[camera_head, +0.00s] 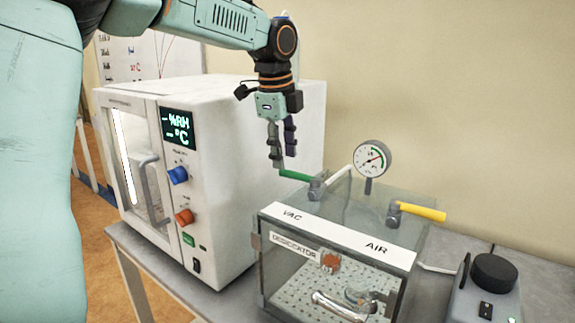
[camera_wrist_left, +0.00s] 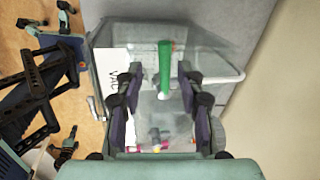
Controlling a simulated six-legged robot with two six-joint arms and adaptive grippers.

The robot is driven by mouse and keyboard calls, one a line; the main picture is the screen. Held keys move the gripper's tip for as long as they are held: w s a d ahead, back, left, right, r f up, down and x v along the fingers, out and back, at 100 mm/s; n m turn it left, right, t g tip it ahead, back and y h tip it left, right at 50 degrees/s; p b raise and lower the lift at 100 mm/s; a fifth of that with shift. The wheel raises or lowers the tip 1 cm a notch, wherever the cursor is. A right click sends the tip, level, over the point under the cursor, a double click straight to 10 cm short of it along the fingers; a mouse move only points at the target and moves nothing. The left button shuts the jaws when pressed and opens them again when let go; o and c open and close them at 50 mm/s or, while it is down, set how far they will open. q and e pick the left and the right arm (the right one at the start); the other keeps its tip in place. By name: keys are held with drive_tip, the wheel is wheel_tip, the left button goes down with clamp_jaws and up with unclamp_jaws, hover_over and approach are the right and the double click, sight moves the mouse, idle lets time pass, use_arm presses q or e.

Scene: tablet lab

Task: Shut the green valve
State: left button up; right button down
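The green valve handle (camera_head: 295,175) sits on the metal valve body (camera_head: 316,188) at the VAC side of the clear desiccator box (camera_head: 330,205). It points left, toward the white oven. My left gripper (camera_head: 283,163) hangs fingers down just above the handle's outer end. In the left wrist view the green handle (camera_wrist_left: 165,70) shows between the two spread fingers of my left gripper (camera_wrist_left: 156,78), with a gap on each side. The gripper is open and holds nothing. The exact height gap to the handle is hard to tell. My right gripper is not in view.
A yellow valve handle (camera_head: 422,212) points right on the AIR side. A pressure gauge (camera_head: 372,158) stands behind the lid. The white oven (camera_head: 235,150) is close on the left. A device with a black knob (camera_head: 493,272) stands right of the box on the grey table (camera_head: 545,275).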

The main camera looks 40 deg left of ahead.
sight(291, 172)
use_arm(q)
drive_tip(key=f, duration=0.1)
drive_tip(key=w+f, duration=0.2)
drive_tip(key=f, duration=0.1)
drive_tip(key=shift+d, duration=0.3)
drive_tip(key=shift+s+a+r, duration=0.2)
drive_tip(key=shift+s+a, duration=0.1)
drive_tip(key=shift+s, duration=0.3)
drive_tip(key=shift+c, duration=0.4)
drive_tip(key=shift+w+d+f, duration=0.2)
drive_tip(key=shift+w+d, duration=0.05)
drive_tip(key=shift+w, duration=0.35)
drive_tip(key=c, duration=0.6)
drive_tip(key=shift+s+a+r, duration=0.1)
drive_tip(key=shift+s+r, duration=0.05)
drive_tip(key=shift+s, duration=0.15)
clamp_jaws()
drive_tip(key=shift+w, duration=0.1)
